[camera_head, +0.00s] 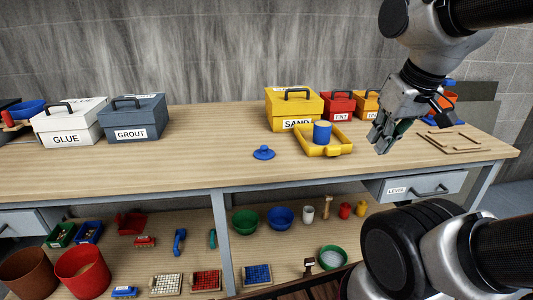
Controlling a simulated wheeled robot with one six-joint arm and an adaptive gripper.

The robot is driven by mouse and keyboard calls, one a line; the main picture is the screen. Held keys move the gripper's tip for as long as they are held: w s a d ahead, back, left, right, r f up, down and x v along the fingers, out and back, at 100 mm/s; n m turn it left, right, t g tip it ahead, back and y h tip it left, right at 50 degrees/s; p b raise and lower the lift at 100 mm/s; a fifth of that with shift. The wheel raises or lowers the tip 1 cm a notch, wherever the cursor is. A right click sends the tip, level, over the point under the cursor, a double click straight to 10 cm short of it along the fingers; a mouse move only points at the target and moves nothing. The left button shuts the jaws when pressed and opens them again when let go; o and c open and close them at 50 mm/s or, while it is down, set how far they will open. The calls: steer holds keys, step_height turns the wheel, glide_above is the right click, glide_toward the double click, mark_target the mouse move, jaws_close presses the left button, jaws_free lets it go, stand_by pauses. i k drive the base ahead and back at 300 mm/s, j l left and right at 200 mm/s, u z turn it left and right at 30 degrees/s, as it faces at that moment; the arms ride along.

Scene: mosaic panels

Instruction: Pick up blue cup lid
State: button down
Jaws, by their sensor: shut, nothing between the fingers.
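The blue cup lid (264,153) lies flat on the wooden workbench (205,167), with a small knob on top. It is left of and in front of the yellow tray (331,150). A blue cup (322,133) stands upright on that tray. My gripper (380,143) hangs above the bench to the right of the tray, pointing down. It is shut and empty, well apart from the lid. The lid is fully in view.
A yellow SAND box (294,106), a red TINT box (339,105) and an orange box stand behind. GLUE (68,124) and GROUT (134,120) boxes stand at left. A wooden frame (452,139) lies at right. The bench left of the lid is clear.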

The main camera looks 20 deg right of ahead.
mark_target(264, 153)
steer(key=i+j+z, duration=0.1)
steer(key=j, duration=0.25)
steer(key=i+j, duration=0.25)
steer(key=j, duration=0.15)
steer(key=i+j+z, duration=0.15)
steer(key=j, duration=0.2)
steer(key=i+j, duration=0.2)
steer(key=j, duration=0.2)
steer(key=z, duration=0.05)
